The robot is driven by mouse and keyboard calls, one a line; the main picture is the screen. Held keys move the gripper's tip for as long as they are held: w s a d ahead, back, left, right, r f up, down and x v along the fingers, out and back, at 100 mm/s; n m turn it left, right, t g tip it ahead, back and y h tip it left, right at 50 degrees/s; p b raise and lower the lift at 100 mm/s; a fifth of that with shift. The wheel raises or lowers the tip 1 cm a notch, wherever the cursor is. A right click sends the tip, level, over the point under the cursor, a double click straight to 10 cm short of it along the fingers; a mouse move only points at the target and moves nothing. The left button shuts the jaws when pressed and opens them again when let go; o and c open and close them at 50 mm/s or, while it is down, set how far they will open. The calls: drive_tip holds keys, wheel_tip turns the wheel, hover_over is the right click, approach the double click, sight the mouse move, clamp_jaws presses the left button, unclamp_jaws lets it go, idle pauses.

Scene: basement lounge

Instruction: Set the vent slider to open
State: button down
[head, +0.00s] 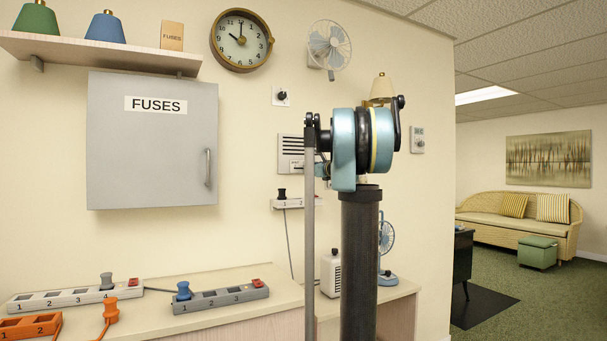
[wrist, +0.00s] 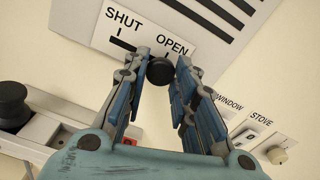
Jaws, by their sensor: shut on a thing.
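The vent (head: 291,145) is a pale panel with dark slats on the wall, partly hidden by my arm in the head view. Its label plate (wrist: 133,32) reads SHUT and OPEN in the wrist view, above a dark slot. The round black slider knob (wrist: 160,71) is at the OPEN side of the slot, just below that word. My gripper (wrist: 161,68) is shut on the knob, with a fingertip on each side of it. In the head view my gripper (head: 322,168) is at the vent, mostly hidden by my arm.
A socket strip with a black plug (wrist: 12,105) is on the wall close to my gripper. Switches labelled WINDOW and STOVE (wrist: 252,133) are on the other side. Below stand a white box heater (head: 331,272) and a blue fan (head: 386,245) on a counter.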

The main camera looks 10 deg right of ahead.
drive_tip(key=shift+w+d, duration=0.1)
drive_tip(key=shift+d, duration=0.2)
drive_tip(key=c, duration=1.3)
unclamp_jaws()
drive_tip(key=v, duration=1.2)
drive_tip(key=shift+a, duration=0.1)
